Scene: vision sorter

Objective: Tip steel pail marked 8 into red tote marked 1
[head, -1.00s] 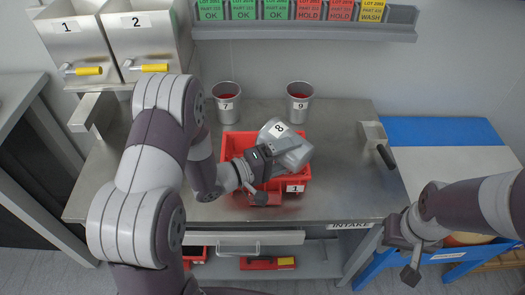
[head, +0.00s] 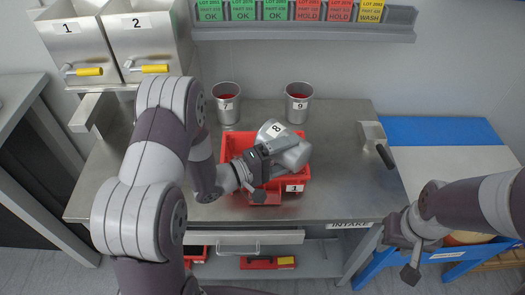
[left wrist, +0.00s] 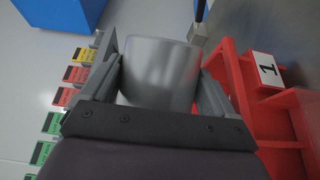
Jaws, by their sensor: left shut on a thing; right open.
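The steel pail marked 8 (head: 287,148) is held tilted over the red tote marked 1 (head: 229,147) on the steel bench, its label facing up. My left gripper (head: 268,157) is shut on the pail. In the left wrist view the pail (left wrist: 160,75) sits between the fingers of my left gripper (left wrist: 160,85), with the red tote (left wrist: 285,110) at its right. The pail's mouth and any contents are hidden. My right gripper (head: 405,245) is open and empty, off the right front of the bench.
Pails marked 7 (head: 227,104) and 9 (head: 298,104) stand behind the tote with red contents. A scoop-like tool (head: 376,143) lies at the bench's right. Bins marked 1 (head: 76,48) and 2 (head: 143,46) hang at the upper left. A blue-edged table (head: 440,130) stands right.

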